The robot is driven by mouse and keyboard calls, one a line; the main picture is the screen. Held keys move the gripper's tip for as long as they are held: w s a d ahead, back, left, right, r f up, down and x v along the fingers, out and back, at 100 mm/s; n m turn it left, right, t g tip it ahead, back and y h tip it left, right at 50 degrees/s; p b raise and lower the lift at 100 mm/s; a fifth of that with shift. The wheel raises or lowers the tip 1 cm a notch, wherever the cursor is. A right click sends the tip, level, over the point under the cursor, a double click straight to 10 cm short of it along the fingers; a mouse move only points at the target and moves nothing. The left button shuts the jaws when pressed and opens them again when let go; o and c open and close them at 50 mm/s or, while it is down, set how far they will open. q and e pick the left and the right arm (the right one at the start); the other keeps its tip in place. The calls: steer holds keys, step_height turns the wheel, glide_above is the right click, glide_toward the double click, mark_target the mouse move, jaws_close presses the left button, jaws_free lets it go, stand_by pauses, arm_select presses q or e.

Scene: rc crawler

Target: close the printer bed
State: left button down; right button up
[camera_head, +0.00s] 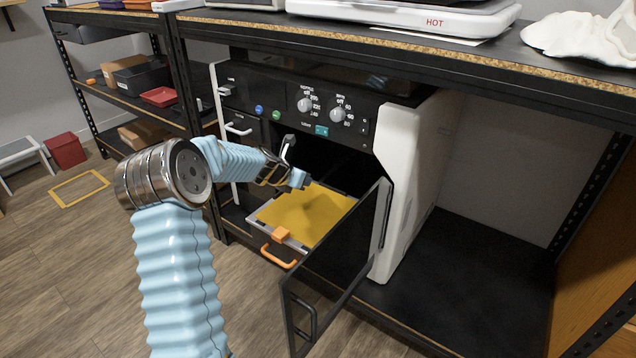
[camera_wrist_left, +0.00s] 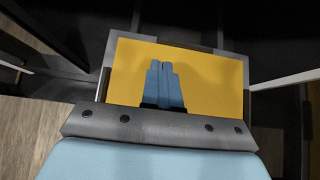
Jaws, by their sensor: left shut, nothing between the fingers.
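The printer bed (camera_head: 305,215) is a yellow plate on a grey tray with an orange handle (camera_head: 280,257) at its front. It sticks out of the dark opening of the printer (camera_head: 330,115). My left gripper (camera_head: 300,179) is shut and empty, with light blue fingers, over the rear left part of the yellow plate. In the left wrist view the closed fingers (camera_wrist_left: 165,82) lie in front of the yellow bed (camera_wrist_left: 215,85). I cannot tell whether they touch it. My right gripper is in neither view.
The printer's dark glass door (camera_head: 335,260) stands swung open, right beside the bed. A black shelf (camera_head: 490,265) to the right of the printer is bare. A red bin (camera_head: 65,150) and a white step stool (camera_head: 18,150) stand on the floor at far left.

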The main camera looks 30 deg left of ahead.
mark_target(315, 189)
arm_select(q)
steer(key=x, duration=0.6)
steer(key=shift+w, duration=0.55)
